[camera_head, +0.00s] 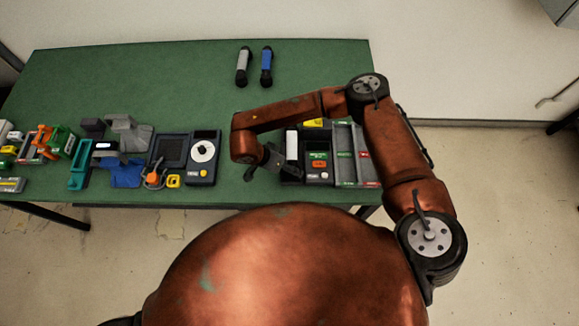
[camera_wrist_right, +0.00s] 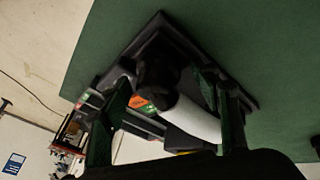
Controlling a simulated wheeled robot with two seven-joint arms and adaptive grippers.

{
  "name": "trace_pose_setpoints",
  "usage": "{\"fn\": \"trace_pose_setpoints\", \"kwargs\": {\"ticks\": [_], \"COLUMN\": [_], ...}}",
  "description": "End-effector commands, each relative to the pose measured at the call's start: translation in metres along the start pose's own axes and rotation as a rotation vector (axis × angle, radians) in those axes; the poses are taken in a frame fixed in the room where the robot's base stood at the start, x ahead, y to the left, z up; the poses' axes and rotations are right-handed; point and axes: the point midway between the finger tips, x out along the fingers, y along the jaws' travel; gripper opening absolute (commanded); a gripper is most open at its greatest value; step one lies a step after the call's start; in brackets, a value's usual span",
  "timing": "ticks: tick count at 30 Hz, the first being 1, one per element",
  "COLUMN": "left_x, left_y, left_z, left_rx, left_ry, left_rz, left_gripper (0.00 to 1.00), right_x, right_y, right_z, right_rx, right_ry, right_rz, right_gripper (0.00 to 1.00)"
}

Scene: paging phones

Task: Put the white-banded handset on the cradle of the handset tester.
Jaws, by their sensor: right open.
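The white-banded handset (camera_head: 292,146) is at the left part of the handset tester (camera_head: 319,174), its white band running front to back. It appears to lie on the tester's cradle, but its near end is hidden by my right gripper (camera_head: 270,161). In the right wrist view, the handset's white band (camera_wrist_right: 196,121) and black end lie between the two fingers of my right gripper (camera_wrist_right: 165,82). The fingers are open, on either side of the handset. The dark base of the tester (camera_wrist_right: 235,92) shows beneath. My left gripper is not in view.
A grey-banded handset (camera_head: 243,66) and a blue-banded handset (camera_head: 266,66) lie at the back of the green table (camera_head: 150,75). A grey compartment tray (camera_head: 347,156) adjoins the tester's right. A dial unit (camera_head: 204,157) and several other devices stand left. The back-left table is clear.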

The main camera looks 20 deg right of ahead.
Motion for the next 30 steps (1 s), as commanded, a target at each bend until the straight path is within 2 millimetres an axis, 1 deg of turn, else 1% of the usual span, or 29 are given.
{"fn": "trace_pose_setpoints", "kwargs": {"ticks": [5, 6, 8, 11, 18, 21, 25, 30], "left_x": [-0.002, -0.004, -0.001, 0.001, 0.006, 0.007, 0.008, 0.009], "left_y": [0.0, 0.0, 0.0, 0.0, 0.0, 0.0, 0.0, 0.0], "left_z": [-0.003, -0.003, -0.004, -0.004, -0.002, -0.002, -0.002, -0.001], "left_rx": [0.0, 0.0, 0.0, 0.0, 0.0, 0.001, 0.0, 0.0], "left_ry": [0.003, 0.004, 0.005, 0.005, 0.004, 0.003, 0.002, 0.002], "left_rz": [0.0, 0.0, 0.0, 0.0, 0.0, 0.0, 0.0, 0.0], "left_gripper": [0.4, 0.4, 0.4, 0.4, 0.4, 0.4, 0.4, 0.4], "right_x": [-0.002, -0.004, -0.009, -0.026, -0.077, -0.095, -0.112, -0.121], "right_y": [0.001, 0.001, -0.001, -0.001, 0.0, -0.001, 0.0, 0.0], "right_z": [-0.001, -0.002, -0.001, -0.001, -0.001, -0.001, -0.001, -0.001], "right_rx": [0.0, 0.0, 0.0, 0.0, -0.002, 0.0, 0.0, 0.0], "right_ry": [0.0, 0.0, 0.001, 0.002, 0.002, 0.001, 0.001, 0.001], "right_rz": [0.0, 0.0, -0.003, -0.003, -0.003, -0.003, -0.001, -0.001], "right_gripper": [0.56, 0.56, 0.56, 0.56, 0.56, 0.56, 0.56, 0.56]}}
